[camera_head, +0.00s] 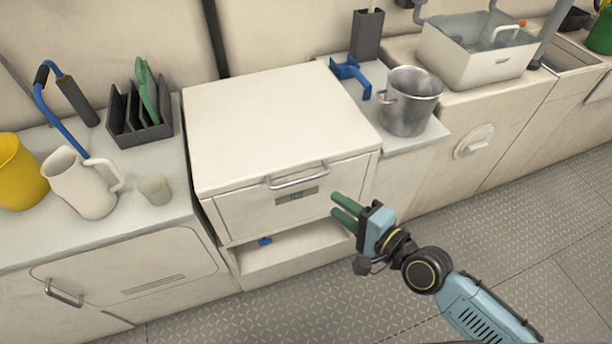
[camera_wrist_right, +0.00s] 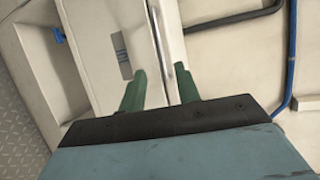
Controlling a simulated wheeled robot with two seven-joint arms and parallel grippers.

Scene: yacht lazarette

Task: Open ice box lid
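The ice box (camera_head: 240,213) is a white chest with a flat white lid (camera_head: 270,120), which lies closed. A grey bar handle (camera_head: 297,177) sits at the lid's front edge, above a small label plate. My right gripper (camera_head: 340,208) has green fingers and is in front of the box's right front, below and right of the handle. In the right wrist view its fingers (camera_wrist_right: 160,85) are spread apart with nothing between them, facing the box front (camera_wrist_right: 105,45). My left gripper is not in view.
An open drawer or shelf (camera_head: 300,250) with a blue item lies below the box. A white jug (camera_head: 82,183) and cup (camera_head: 154,188) stand left; a metal pot (camera_head: 408,100) and blue bracket (camera_head: 350,75) stand right. The floor (camera_head: 500,220) in front is clear.

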